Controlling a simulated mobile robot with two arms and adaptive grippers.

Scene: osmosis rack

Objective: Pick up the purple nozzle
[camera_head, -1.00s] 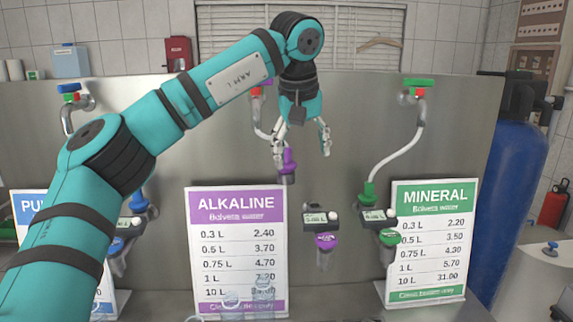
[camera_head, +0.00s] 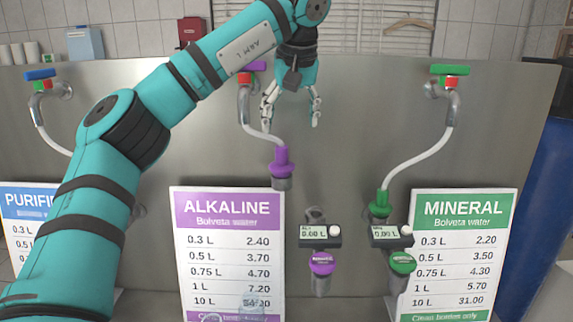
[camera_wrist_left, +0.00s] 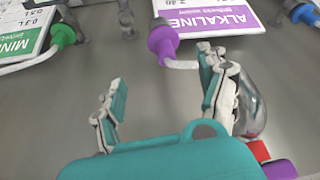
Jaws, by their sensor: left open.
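The purple nozzle (camera_head: 281,161) sits in a grey holder on the steel panel, at the end of a white hose, just above the right edge of the ALKALINE sign. It also shows in the left wrist view (camera_wrist_left: 163,43), near the top middle. My left gripper (camera_head: 293,124) is open and empty in front of the panel, above and slightly right of the nozzle, fingers pointing down. In the left wrist view its two fingers (camera_wrist_left: 160,95) are spread apart, with the nozzle beyond them and clear of both. My right gripper is not in view.
A purple-handled tap (camera_head: 255,68) with a red part is behind the left gripper. The ALKALINE sign (camera_head: 228,250) and MINERAL sign (camera_head: 462,255) stand below. A green nozzle (camera_head: 382,203) hangs at the right. Meters (camera_head: 319,235) and a purple round fitting (camera_head: 322,264) are below.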

